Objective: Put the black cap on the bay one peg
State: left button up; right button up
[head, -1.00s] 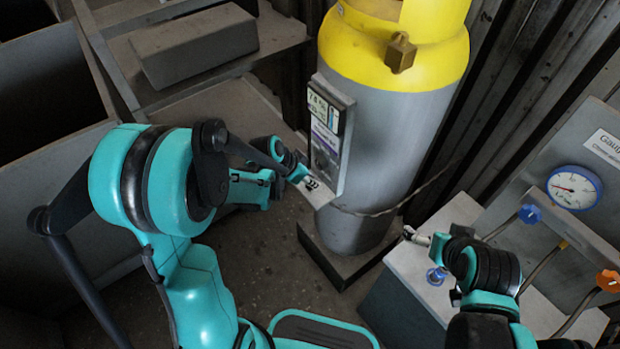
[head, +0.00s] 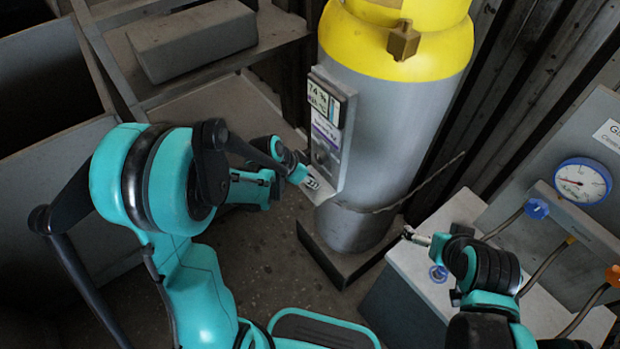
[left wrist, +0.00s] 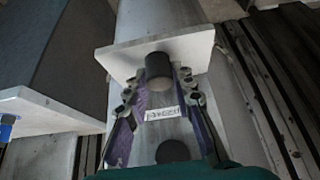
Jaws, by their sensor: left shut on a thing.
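My left gripper (head: 312,183) is at the lower edge of the panel (head: 327,128) on the front of the grey and yellow cylinder. In the left wrist view its two fingers (left wrist: 158,80) are shut on a dark, short, round piece, which looks like the black cap (left wrist: 158,67). The cap overlaps a pale plate (left wrist: 195,55) in that view; I cannot tell whether they touch. A second dark round shape (left wrist: 173,151) shows below a small white label (left wrist: 163,113), partly cut off by my wrist; I cannot tell if it is a peg. My right gripper (head: 416,237) is above the grey box, its jaws too small to read.
The tall cylinder (head: 385,130) stands on a dark base (head: 345,262). A grey box (head: 400,290) and a gauge board with a blue-rimmed dial (head: 582,182) are at the right. Grey shelves (head: 190,40) and an open bin (head: 50,170) are at the left.

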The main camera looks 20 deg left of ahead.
pick_arm(q)
jog(key=o, duration=1)
jog(key=v, duration=1.2)
jog(key=shift+s+d+r+n+t+y, duration=0.15)
jog(key=shift+s+r+n+t+y, duration=0.35)
jog(key=shift+s+n, duration=1.15)
jog(key=shift+s+d+r+n+t+y, duration=0.1)
jog(key=shift+s+r+n+t+y, duration=0.45)
jog(key=shift+s, duration=1.85)
jog(key=shift+s+d+r+n+t+y, duration=0.15)
jog(key=shift+s+r+n+y, duration=0.5)
jog(key=shift+s+n, duration=1.2)
